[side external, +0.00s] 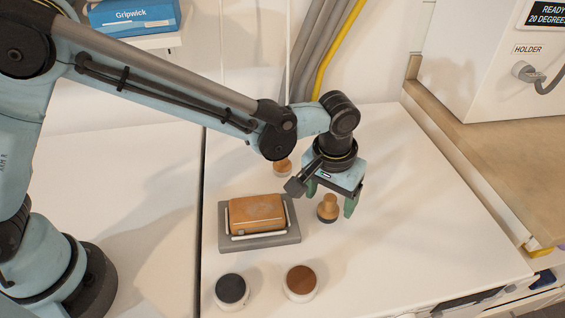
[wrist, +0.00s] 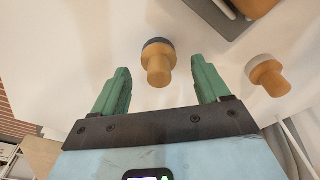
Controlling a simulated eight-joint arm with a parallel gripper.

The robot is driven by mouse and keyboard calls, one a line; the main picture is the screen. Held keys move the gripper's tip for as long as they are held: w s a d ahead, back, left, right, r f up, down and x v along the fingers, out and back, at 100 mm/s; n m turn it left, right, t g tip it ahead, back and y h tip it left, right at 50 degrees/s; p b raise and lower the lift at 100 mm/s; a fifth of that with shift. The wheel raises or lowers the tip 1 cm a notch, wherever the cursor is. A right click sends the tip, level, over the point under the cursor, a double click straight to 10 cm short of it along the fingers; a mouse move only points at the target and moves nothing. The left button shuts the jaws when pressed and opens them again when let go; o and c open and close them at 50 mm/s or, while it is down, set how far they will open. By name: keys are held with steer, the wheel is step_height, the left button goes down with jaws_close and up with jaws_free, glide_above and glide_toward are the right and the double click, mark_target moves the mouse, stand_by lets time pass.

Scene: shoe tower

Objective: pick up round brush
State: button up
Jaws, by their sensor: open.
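A round brush (side external: 327,208) with a tan wooden knob handle and a dark head stands upright on the white table, right of the grey tray. In the wrist view the round brush (wrist: 158,62) shows ahead of and between my two green fingers. My gripper (side external: 332,200) is open, with its fingers pointing down around or just above the brush; I cannot tell the exact height. The gripper in the wrist view (wrist: 160,78) holds nothing. A second wooden-knobbed brush with a pale head (wrist: 267,75) stands to the right in the wrist view, and partly shows behind my arm (side external: 282,168).
A grey tray (side external: 225,240) holds a brown block (side external: 257,213) close left of the brush. Two round tins, one dark-topped (side external: 231,290) and one brown-topped (side external: 301,281), stand at the front. The table right of the brush is clear up to a wooden ledge (side external: 490,170).

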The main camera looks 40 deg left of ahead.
steer(key=shift+w+f, duration=0.15)
steer(key=shift+f, duration=1.15)
steer(key=c, duration=1.2)
steer(key=shift+r, duration=0.1)
steer(key=shift+r, duration=0.1)
step_height(320, 180, up, 4)
steer(key=shift+d+r, duration=0.1)
steer(key=s+d+r, duration=0.5)
steer(key=s+r, duration=0.1)
steer(key=s, duration=0.4)
steer(key=shift+s+r, duration=0.25)
